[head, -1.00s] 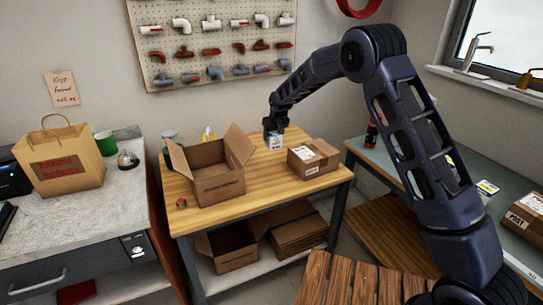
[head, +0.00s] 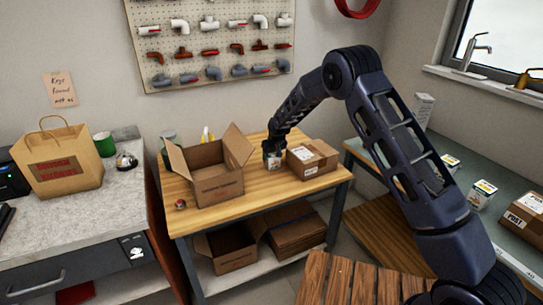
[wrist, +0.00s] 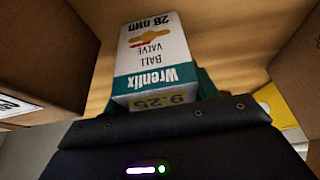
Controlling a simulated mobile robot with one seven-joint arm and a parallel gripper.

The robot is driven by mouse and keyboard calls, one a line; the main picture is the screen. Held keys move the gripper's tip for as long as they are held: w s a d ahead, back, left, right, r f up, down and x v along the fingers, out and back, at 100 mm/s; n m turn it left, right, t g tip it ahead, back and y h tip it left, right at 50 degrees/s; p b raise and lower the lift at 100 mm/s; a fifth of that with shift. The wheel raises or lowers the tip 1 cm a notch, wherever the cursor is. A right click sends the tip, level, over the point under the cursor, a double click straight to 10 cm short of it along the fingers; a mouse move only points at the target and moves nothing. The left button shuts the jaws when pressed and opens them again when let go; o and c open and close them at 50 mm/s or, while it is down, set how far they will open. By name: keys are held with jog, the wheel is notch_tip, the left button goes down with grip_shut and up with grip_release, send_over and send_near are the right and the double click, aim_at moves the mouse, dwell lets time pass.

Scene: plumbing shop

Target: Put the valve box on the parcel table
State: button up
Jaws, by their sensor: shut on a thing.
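The valve box (wrist: 155,55) is a small white and teal carton printed "Wrenlix ball valve 28 mm", upside down in the wrist view. My gripper (head: 272,147) is shut on it. In the head view the box (head: 272,161) is small, partly covered by my gripper, between the open carton and the taped parcel. It is at or just above the top of the wooden parcel table (head: 255,194); I cannot tell whether it touches. My fingertips are mostly hidden in the wrist view.
An open carton (head: 218,187) stands to the left of the box and a taped parcel (head: 312,160) close to its right. A small red-topped item (head: 180,204) sits at the table's left front. More small boxes (head: 483,194) stand on the right bench. Bare wood lies in front.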

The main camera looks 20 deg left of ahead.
jog(key=o, duration=1.3)
jog(key=v, duration=1.2)
jog(key=shift+r, duration=0.1)
